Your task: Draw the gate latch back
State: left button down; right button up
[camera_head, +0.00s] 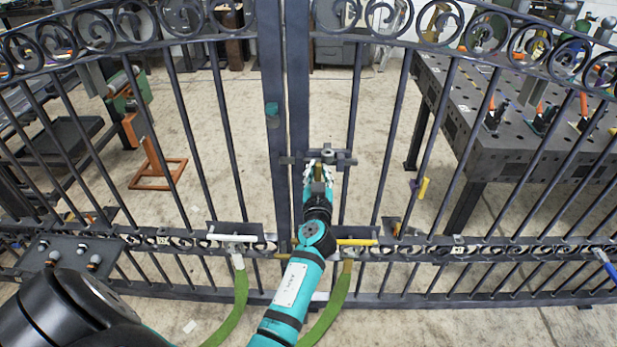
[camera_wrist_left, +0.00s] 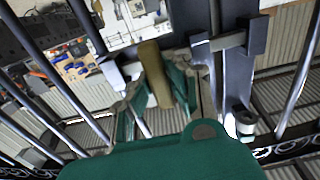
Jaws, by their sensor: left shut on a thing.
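The dark metal gate (camera_head: 272,110) stands across the head view, with two leaves meeting at the middle posts. The gate latch (camera_head: 341,158) is a dark bar across those posts, partly hidden by my gripper. In the left wrist view the latch (camera_wrist_left: 230,41) shows as a bar with a dark block at its end. My left gripper (camera_head: 319,180) is at the latch, just right of the posts, with its fingers shut on a brownish latch handle (camera_wrist_left: 155,72). Exactly how the handle joins the bar is hidden. My right gripper is not in view.
A dark perforated worktable (camera_head: 505,155) with clamps stands behind the gate at the right. An orange stand (camera_head: 158,168) stands behind it at the left. Green straps (camera_head: 240,305) hang from the lower rail. The concrete floor behind the middle is clear.

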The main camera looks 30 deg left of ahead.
pick_arm(q)
jog(key=shift+w+d+r, duration=0.1)
jog(key=shift+w+d, duration=0.2)
jog(key=shift+d, duration=0.15)
jog(key=c, duration=1.2)
grip_release()
jog(key=shift+c, duration=0.2)
jog(key=shift+a, duration=0.1)
